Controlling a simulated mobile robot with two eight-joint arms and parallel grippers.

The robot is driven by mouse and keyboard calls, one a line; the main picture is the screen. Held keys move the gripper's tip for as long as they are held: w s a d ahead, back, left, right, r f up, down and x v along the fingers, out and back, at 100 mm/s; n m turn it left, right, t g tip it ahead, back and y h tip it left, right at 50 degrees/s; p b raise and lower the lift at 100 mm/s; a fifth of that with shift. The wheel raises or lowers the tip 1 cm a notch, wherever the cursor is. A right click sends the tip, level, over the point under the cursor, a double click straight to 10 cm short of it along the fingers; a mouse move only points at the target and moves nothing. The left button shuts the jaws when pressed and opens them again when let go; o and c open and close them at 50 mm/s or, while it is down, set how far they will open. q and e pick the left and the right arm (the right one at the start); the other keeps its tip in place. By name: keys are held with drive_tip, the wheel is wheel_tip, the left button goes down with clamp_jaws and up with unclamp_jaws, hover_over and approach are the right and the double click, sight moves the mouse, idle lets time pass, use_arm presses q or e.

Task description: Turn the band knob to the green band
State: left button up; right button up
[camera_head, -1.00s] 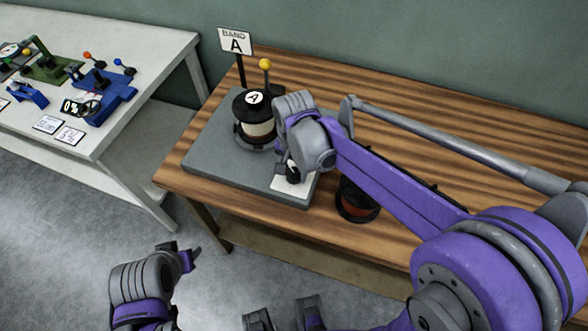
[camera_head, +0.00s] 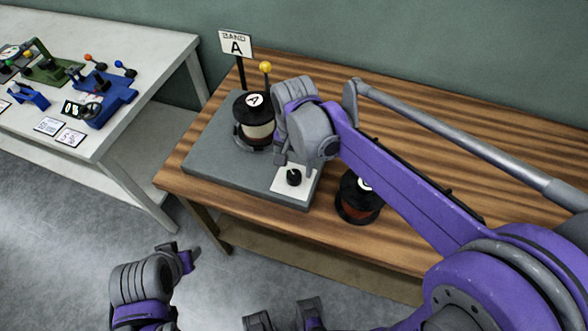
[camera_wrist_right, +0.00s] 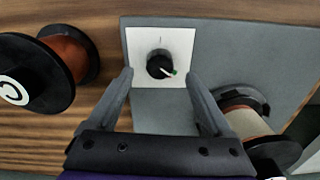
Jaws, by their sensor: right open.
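The band knob (camera_head: 293,177) is a black round knob on a white plate at the front right corner of the grey base. In the right wrist view the knob (camera_wrist_right: 159,63) has a pale pointer aimed to the lower right, with a small green mark at its tip. My right gripper (camera_wrist_right: 160,74) is open and empty, one finger to each side of the knob in that view. In the head view my right gripper (camera_head: 295,160) is above and behind the knob, apart from it. My left gripper (camera_head: 178,255) hangs over the floor; its jaw state is unclear.
A spool marked A (camera_head: 257,128) stands on the grey base (camera_head: 215,150), beside a "BAND A" sign (camera_head: 236,45) and a yellow-tipped lever (camera_head: 265,67). Another spool (camera_head: 355,203) stands right of the base. A white table (camera_head: 150,60) with several devices is at left.

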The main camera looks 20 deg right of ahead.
sight(294, 174)
use_arm(q)
drive_tip(key=shift+w+r, duration=0.1)
drive_tip(key=shift+r, duration=0.2)
use_arm(e)
wheel_tip(294, 174, up, 7)
drive_tip(key=shift+f, duration=0.15)
idle(0.3)
